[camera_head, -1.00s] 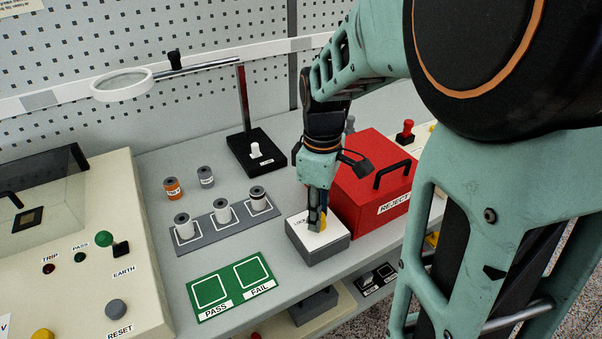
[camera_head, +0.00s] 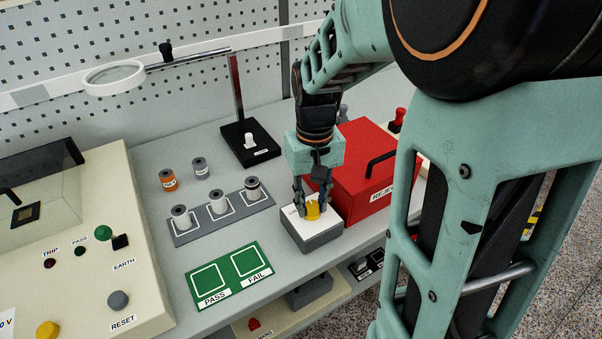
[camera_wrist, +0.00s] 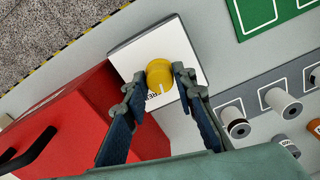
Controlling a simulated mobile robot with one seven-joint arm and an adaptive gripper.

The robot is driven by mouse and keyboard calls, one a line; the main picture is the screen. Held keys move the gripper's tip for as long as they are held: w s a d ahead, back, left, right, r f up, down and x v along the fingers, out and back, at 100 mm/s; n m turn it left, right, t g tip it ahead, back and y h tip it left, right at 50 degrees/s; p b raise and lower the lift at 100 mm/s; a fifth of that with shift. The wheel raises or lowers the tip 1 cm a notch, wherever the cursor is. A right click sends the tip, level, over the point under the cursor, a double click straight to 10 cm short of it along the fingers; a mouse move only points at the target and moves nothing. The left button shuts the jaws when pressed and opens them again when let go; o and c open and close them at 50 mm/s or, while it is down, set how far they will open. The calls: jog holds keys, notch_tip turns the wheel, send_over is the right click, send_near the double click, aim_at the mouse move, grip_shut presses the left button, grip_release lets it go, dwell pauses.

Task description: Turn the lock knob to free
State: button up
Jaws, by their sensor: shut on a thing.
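The yellow lock knob (camera_head: 312,211) sits on the white top of a small grey box (camera_head: 313,241). In the wrist view the knob (camera_wrist: 160,74) is round, with a white pointer line toward the bottom of the picture, near a partly hidden printed label. My gripper (camera_head: 313,207) points down over the box and is shut on the knob, with one finger on each side. The wrist view also shows my gripper (camera_wrist: 157,78) around the knob. The rest of the lettering on the box top is hidden by the fingers.
The red REJECT box (camera_head: 366,170) with a black handle stands right beside the lock box. A grey rack (camera_head: 181,237) with several spools and the green PASS/FAIL mat (camera_head: 229,275) lie to the left. A magnifier lamp base (camera_head: 249,147) stands behind.

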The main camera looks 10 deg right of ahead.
aim_at(311, 204)
jog(key=m+p, duration=0.1)
jog(key=m, duration=0.5)
jog(key=shift+m, duration=0.3)
dwell(0.4)
jog(key=o, duration=1.2)
jog(key=shift+c, duration=0.2)
notch_tip(311, 204, up, 12)
jog(key=shift+w, duration=0.15)
